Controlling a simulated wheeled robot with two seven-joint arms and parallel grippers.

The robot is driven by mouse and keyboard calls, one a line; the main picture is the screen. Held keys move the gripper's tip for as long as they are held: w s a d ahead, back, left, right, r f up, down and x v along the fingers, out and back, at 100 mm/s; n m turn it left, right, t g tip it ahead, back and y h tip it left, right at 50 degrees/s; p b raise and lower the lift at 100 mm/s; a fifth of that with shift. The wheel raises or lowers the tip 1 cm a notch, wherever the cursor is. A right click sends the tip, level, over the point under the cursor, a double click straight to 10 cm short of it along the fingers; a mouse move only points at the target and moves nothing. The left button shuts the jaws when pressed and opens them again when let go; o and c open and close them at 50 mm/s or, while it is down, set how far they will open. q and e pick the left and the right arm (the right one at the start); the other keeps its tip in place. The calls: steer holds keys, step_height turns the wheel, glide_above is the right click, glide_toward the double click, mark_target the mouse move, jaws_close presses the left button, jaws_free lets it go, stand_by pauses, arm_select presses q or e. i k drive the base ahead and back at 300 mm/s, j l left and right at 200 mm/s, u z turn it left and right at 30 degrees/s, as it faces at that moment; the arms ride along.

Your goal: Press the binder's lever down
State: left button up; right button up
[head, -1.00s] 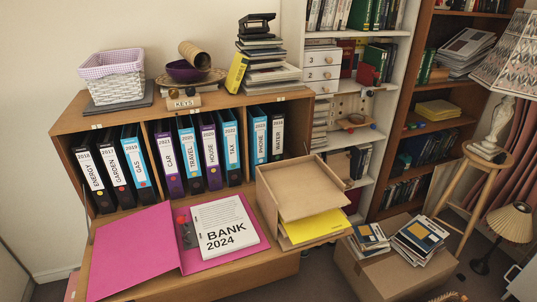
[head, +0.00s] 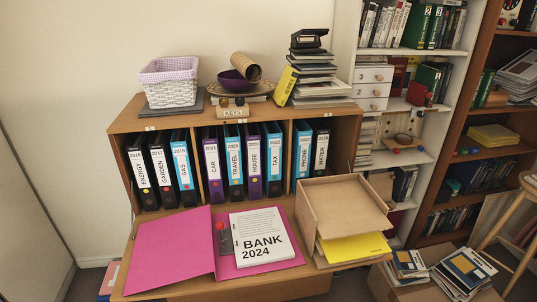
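An open pink binder (head: 172,247) lies flat on the bureau's fold-down desk. A stack of white paper headed "BANK 2024" (head: 262,238) lies on its right side. The binder's grey metal mechanism (head: 224,245) shows between the pink cover and the paper, with a red-tipped lever (head: 220,226) at its upper end. The lever is small here, and I cannot tell its exact angle. Neither of my grippers shows in the head view.
A wooden tray (head: 343,203) with yellow and white papers stands right of the binder. Labelled binders (head: 236,160) fill the shelf behind. A cardboard box (head: 385,285) with books stands at lower right. The air above the pink binder is clear.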

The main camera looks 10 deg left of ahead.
mark_target(220, 226)
steer(key=i+j+u, duration=0.1)
steer(key=i+j, duration=0.25)
steer(key=j, duration=0.2)
steer(key=i+j, duration=0.4)
steer(key=j+u, duration=0.05)
steer(key=j, duration=0.05)
